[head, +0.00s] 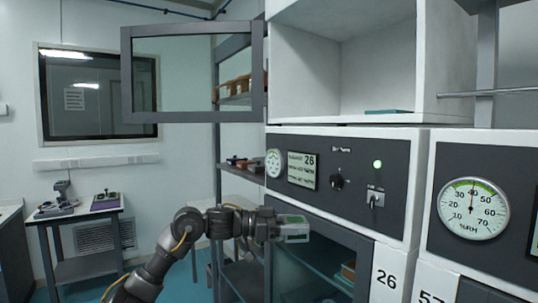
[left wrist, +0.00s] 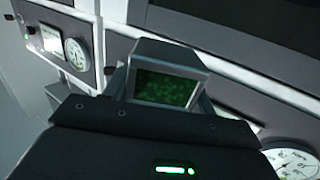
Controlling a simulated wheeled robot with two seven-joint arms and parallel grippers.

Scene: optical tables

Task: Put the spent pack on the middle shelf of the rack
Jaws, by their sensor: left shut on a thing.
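My left gripper (head: 276,230) is shut on a small grey pack with a green window (head: 295,237). It holds the pack in front of the lower glass-fronted cabinet (head: 340,245). In the left wrist view the pack (left wrist: 168,90) shows a window of dark green beads, beyond the gripper body (left wrist: 150,135); the fingertips are hidden there. A grey rack (head: 217,150) with shelves stands behind, left of the cabinets. Brown items lie on its upper shelf, and dark and reddish items on a shelf (head: 240,176) lower down. My right gripper is in neither view.
An open framed glass door (head: 195,75) sticks out left from the open white upper chamber (head: 370,65), partly covering the rack. A flat teal piece (head: 388,112) lies in the chamber. A control panel (head: 330,172) is beneath it. A side table (head: 85,222) stands farther left.

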